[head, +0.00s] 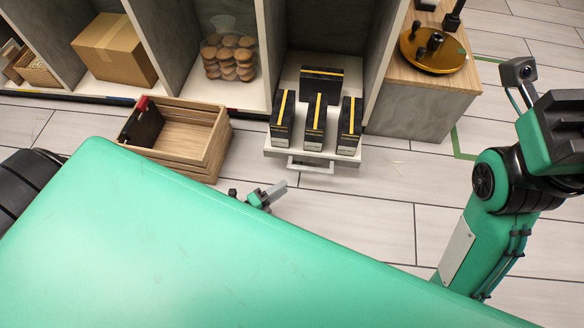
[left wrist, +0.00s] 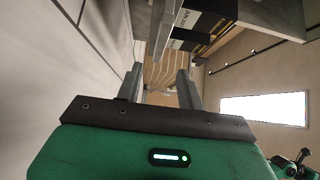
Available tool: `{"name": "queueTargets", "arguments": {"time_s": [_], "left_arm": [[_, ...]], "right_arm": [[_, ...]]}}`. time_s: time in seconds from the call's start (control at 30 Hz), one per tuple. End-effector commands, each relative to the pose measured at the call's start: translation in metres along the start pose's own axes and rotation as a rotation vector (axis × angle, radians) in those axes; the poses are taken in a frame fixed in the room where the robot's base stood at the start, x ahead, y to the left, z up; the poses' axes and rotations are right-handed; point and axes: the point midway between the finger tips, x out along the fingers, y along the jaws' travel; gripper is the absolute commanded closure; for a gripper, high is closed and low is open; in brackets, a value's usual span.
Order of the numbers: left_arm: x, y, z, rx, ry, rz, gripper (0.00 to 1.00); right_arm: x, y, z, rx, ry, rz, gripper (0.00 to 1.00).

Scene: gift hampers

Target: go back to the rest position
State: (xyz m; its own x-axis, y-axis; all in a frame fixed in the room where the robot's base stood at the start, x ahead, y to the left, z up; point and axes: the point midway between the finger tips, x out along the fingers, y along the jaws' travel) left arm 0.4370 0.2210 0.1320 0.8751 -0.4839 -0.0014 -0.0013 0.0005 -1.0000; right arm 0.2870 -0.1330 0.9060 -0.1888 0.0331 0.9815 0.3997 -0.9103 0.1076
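My left gripper (head: 268,194) shows in the head view just past the edge of my green body, over the floor in front of the shelves. In the left wrist view its two fingers (left wrist: 158,88) stand apart with nothing between them. My right arm is raised at the right edge of the head view. The right gripper's fingers cannot be made out there.
A pulled-out drawer (head: 310,162) holds several black boxes with yellow stripes, close beyond my left gripper. A wooden crate (head: 205,137) with a dark item stands left of it. A cabinet (head: 425,105) carries a golden round tray (head: 436,58). Floor between is bare.

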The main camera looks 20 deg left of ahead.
Motion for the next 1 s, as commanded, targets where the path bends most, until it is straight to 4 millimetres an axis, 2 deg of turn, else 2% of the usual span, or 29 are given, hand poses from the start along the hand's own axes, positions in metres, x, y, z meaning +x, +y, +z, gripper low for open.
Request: {"name": "queueTargets", "arguments": {"time_s": [0.2, 0.67, 0.77, 0.87, 0.97, 1.0], "left_arm": [[-0.013, 0.0, 0.0, 0.0, 0.0, 0.0, 0.62], [-0.013, 0.0, 0.0, 0.001, 0.0, 0.0, 0.62], [-0.011, -0.005, -0.001, -0.006, 0.001, -0.01, 0.62], [0.002, -0.031, -0.005, -0.044, 0.007, -0.058, 0.62], [0.024, -0.084, -0.014, -0.128, 0.023, -0.156, 0.62], [0.034, -0.112, -0.019, -0.172, 0.034, -0.206, 0.62]], "right_arm": [[-0.001, -0.001, 0.001, 0.001, -0.009, -0.003, 0.64], [-0.002, -0.001, 0.001, 0.001, -0.009, -0.003, 0.64], [0.0, -0.001, 0.0, 0.002, -0.006, -0.002, 0.64], [0.0, 0.002, 0.002, -0.002, -0.016, 0.003, 0.64], [0.0, 0.006, 0.005, -0.011, -0.037, 0.012, 0.64], [-0.001, 0.008, 0.006, -0.016, -0.046, 0.017, 0.64]]}}
